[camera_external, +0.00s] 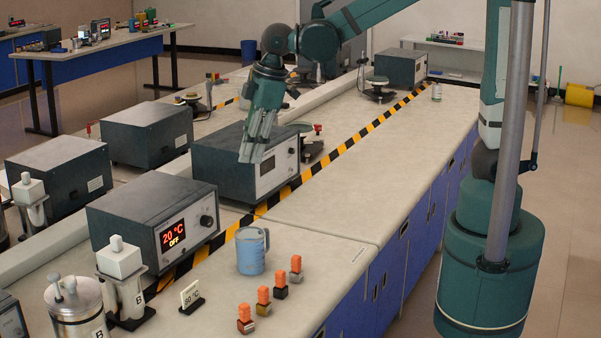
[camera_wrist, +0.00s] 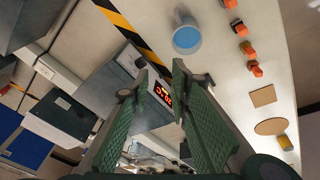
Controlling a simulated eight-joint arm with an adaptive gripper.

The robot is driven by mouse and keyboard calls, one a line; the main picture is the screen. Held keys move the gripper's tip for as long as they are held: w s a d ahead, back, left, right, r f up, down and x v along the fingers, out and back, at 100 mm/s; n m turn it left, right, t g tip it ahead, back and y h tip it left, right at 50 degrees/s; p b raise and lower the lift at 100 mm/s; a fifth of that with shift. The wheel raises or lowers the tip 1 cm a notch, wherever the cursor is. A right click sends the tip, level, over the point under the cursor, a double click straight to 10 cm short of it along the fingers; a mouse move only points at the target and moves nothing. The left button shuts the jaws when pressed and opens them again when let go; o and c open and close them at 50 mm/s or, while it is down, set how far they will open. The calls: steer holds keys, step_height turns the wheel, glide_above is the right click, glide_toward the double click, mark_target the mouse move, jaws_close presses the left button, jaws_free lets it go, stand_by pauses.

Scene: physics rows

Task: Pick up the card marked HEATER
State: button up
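No card with readable HEATER lettering shows in either view. A small white card (camera_external: 190,292) reading "80 °C" stands in a black holder at the front of the bench, beside the grey heater box (camera_external: 155,222) whose display reads "20 °C OFF". The red display (camera_wrist: 163,95) also shows between my fingers in the wrist view. My gripper (camera_external: 255,152) hangs in the air above the bench, near the second grey box (camera_external: 245,160). In the wrist view my gripper (camera_wrist: 161,68) has its green fingers apart with nothing between them.
A blue mug (camera_external: 251,252) and several orange-topped blocks (camera_external: 263,297) stand on the front bench. White-topped bottles (camera_external: 122,280) and a metal pot (camera_external: 78,312) stand at left. A yellow-black stripe (camera_external: 330,155) runs along the bench. The bench's right side is largely clear.

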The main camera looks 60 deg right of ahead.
steer(key=w+a+f+n+g, duration=0.1)
steer(key=w+a+f+n, duration=0.1)
steer(key=a+f, duration=0.45)
steer(key=w+a+f+n+g, duration=0.1)
steer(key=a+f+n, duration=0.15)
steer(key=a, duration=0.65)
steer(key=n+h, duration=0.1)
steer(key=n, duration=0.2)
glide_above(190, 290)
steer(key=shift+g, duration=0.4)
steer(key=f, duration=1)
steer(key=shift+w+d+f+b, duration=0.25)
steer(key=shift+d+f+b, duration=0.05)
steer(key=shift+f, duration=0.05)
steer(key=shift+s+a+f, duration=0.1)
steer(key=shift+a+f, duration=0.05)
steer(key=shift+f, duration=0.05)
steer(key=shift+f, duration=0.1)
steer(key=shift+f, duration=1.2)
steer(key=shift+f, duration=0.1)
steer(key=shift+f+b, duration=0.45)
steer(key=shift+f, duration=2.05)
